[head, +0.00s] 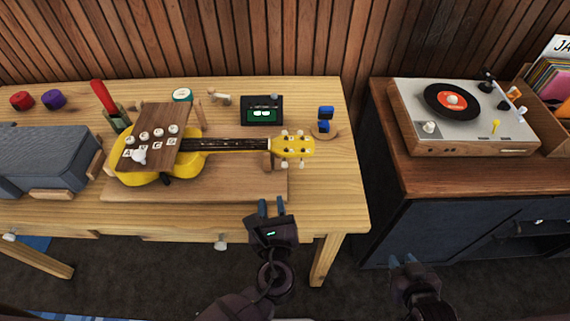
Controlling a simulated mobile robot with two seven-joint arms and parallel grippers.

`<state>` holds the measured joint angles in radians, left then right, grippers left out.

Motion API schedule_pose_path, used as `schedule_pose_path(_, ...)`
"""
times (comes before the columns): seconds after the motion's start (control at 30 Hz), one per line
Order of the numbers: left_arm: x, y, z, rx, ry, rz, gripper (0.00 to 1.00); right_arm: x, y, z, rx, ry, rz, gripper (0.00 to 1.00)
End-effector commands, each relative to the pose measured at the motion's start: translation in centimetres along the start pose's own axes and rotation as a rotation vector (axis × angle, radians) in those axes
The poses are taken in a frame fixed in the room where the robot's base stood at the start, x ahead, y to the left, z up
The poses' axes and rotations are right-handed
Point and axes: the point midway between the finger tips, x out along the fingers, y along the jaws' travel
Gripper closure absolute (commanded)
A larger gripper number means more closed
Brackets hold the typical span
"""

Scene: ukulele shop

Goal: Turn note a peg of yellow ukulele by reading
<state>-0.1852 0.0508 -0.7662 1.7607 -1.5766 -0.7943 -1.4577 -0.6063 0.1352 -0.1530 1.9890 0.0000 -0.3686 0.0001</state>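The yellow ukulele (152,178) lies on a wooden board (225,187) on the table, its neck pointing right. Its headstock (293,146) has several pale pegs along its two edges; their note labels are too small to read. A brown panel (160,117) with several lettered white knobs covers part of the body. A black device with a green screen (262,111) stands behind the neck; its text is unreadable. My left gripper (272,206) is open and empty at the table's front edge, below the headstock in the picture. My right gripper (402,260) is open and empty in front of the dark cabinet.
A blue device on a round wooden base (325,118) stands right of the tuner-like screen. A grey case (40,158) lies at the left, with red (21,100) and purple (54,99) items behind. A record player (464,115) sits on the cabinet. The table's right front corner is clear.

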Motion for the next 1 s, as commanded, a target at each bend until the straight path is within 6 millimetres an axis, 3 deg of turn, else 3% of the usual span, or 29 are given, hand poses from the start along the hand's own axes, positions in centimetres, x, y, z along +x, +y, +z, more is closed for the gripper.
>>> schedule_pose_path(0.13,-0.4,-2.4,-0.1,0.154,-0.048,-0.077,0.7,0.0,0.2,-0.1,-0.004,0.001,0.002,0.7)
schedule_pose_path(0.33,0.6,-3.0,0.0,0.19,-0.061,-0.093,0.7,-0.1,0.3,-0.3,-0.006,0.004,0.002,0.7)
schedule_pose_path(0.8,8.0,-3.7,0.4,0.186,-0.059,-0.091,0.7,0.2,0.3,-1.0,-0.011,0.017,0.001,0.7)
schedule_pose_path(1.0,9.8,-3.8,0.4,0.185,-0.057,-0.091,0.7,0.2,0.3,-0.9,-0.011,0.015,0.001,0.7)
